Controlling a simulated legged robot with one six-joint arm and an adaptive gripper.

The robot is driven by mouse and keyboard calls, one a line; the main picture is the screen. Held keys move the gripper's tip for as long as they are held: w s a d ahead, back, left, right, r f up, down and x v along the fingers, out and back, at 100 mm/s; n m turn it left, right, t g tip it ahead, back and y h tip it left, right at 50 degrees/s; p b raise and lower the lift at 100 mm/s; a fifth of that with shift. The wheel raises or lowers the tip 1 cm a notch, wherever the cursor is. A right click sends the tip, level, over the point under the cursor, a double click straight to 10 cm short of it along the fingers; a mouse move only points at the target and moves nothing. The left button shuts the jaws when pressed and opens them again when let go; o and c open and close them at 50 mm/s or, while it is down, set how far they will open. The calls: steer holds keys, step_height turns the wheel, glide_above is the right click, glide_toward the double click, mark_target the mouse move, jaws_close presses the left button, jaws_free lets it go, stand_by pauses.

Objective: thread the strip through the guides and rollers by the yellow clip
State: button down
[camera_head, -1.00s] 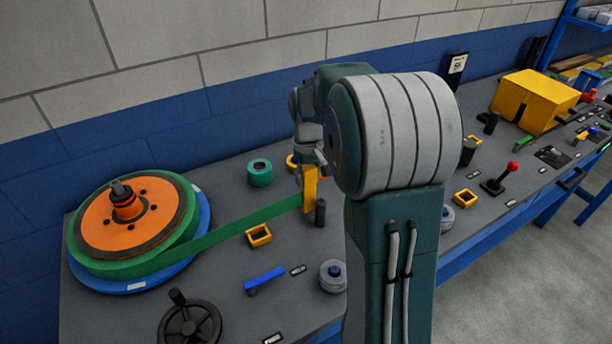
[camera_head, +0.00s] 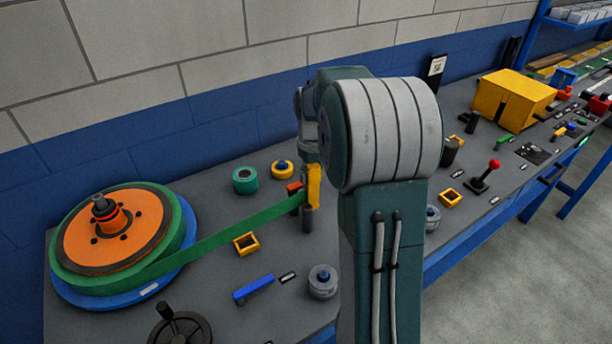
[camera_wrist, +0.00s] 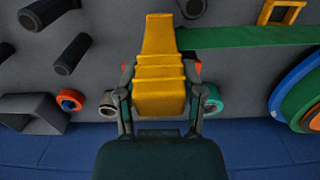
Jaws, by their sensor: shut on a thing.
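The green strip (camera_head: 235,230) runs from the orange-and-green reel (camera_head: 122,232) on the left to the yellow clip (camera_head: 314,186). In the wrist view the clip (camera_wrist: 159,80) sits between the fingers of my gripper (camera_wrist: 162,90), which is shut on it, and the strip (camera_wrist: 250,37) leads off to the right. In the head view my arm hides most of the gripper. A dark upright roller (camera_head: 306,217) stands close to the clip; I cannot tell whether they touch. A yellow square guide (camera_head: 246,244) is on the panel in front of the strip.
A grey knob (camera_head: 323,281), blue handle (camera_head: 253,290) and handwheel (camera_head: 180,328) are in front. To the right are another yellow guide (camera_head: 450,199), a red-knobbed lever (camera_head: 486,176) and a yellow box (camera_head: 512,98).

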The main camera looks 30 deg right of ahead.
steer(key=shift+d, duration=1.8)
steer(key=d, duration=0.9)
steer(key=shift+d, duration=0.1)
stand_by(0.4)
steer(key=d, duration=0.8)
steer(key=shift+d, duration=0.4)
stand_by(0.6)
steer(key=d, duration=0.9)
stand_by(1.3)
steer(key=shift+r, duration=0.1)
